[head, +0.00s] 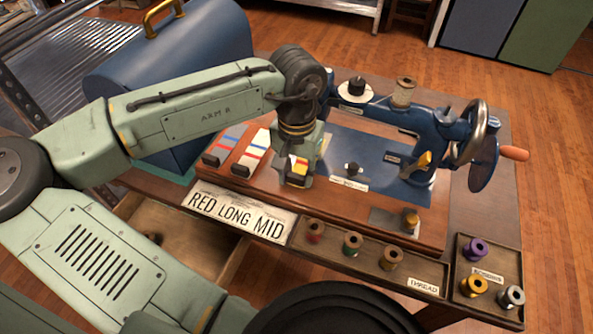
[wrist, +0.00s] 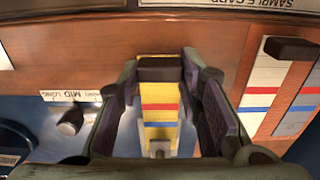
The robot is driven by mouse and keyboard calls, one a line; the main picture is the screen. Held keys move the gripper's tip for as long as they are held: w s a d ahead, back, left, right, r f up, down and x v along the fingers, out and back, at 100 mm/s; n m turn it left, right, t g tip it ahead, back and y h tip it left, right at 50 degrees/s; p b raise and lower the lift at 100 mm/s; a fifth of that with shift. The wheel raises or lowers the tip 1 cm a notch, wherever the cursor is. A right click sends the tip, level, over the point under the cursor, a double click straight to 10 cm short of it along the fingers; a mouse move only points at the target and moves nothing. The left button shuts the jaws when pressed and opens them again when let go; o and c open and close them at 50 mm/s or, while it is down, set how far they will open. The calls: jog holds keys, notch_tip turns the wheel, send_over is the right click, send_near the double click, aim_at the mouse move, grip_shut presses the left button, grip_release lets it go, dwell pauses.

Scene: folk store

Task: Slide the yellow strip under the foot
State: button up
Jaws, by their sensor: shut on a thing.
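The yellow strip (wrist: 160,92), with a red and a blue band and a dark end block (wrist: 160,69), lies on the wooden base in the wrist view. My gripper (wrist: 161,72) is shut on the dark block, a finger on each side. In the head view, my gripper (head: 297,180) is low over the base, and part of the yellow strip (head: 301,162) shows beside it. The blue sewing machine (head: 430,125) stands on the base. Its foot is hidden by my arm in the head view. A small metal part (wrist: 158,148) shows at the strip's far end; I cannot tell whether it is the foot.
Two pale striped strips (head: 254,150) (head: 222,146) lie left of my gripper. A sign reading RED LONG MID (head: 240,211), a thread tray (head: 330,262) and a bobbin tray (head: 488,252) are along the front. A blue case (head: 205,60) stands behind.

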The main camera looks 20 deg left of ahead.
jog(key=shift+f, duration=0.1)
jog(key=o, duration=1)
notch_tip(320, 180, up, 12)
jog(key=shift+r, duration=0.1)
jog(key=shift+s, duration=0.1)
dwell(0.5)
